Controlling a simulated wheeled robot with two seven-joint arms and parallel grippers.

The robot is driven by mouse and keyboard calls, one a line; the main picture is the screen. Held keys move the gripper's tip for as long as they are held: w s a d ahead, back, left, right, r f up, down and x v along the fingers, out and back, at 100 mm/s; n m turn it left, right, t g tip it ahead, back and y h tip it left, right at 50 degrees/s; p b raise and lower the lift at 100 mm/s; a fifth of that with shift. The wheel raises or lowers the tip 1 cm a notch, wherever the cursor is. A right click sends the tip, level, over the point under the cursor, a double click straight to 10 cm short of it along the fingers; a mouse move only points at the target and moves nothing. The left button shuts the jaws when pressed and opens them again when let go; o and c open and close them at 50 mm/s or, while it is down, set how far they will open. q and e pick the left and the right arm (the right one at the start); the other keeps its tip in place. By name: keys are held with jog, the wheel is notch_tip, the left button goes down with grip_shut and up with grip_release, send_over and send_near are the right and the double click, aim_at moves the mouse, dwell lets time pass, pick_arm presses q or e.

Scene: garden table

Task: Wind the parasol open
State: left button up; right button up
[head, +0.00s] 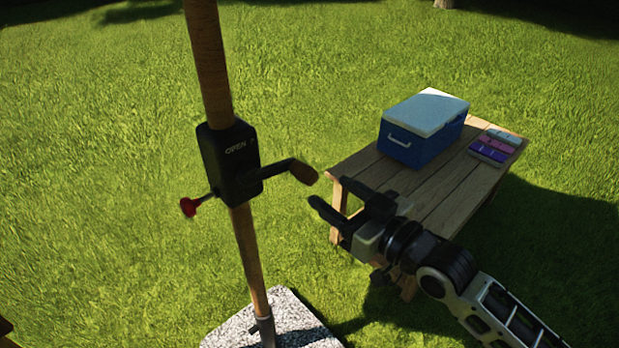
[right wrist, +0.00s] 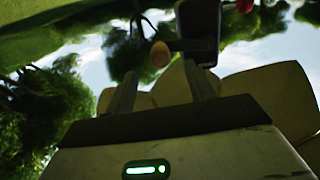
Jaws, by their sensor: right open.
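The parasol's wooden pole (head: 209,60) rises through the left half of the head view. A black crank housing (head: 228,160) marked OPEN is fixed on it. A crank arm (head: 268,178) runs right from the housing to a brown knob (head: 303,171). A red knob (head: 189,207) sticks out at the housing's lower left. My right gripper (head: 328,204) is open and empty, below and right of the brown knob, apart from it in the picture. In the right wrist view, the brown knob (right wrist: 160,54) shows beyond the open fingers (right wrist: 163,95), with pale parasol cloth (right wrist: 265,98) behind. My left gripper is not in view.
A wooden table (head: 445,195) stands right of the pole, partly behind my right arm. On it are a blue cooler (head: 418,140) with a white lid and several small coloured items (head: 490,150). A speckled stone base (head: 290,325) holds the pole. Grass surrounds everything.

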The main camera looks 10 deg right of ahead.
aim_at(314, 180)
jog(key=shift+b+x, duration=0.4)
jog(key=shift+x, duration=3.5)
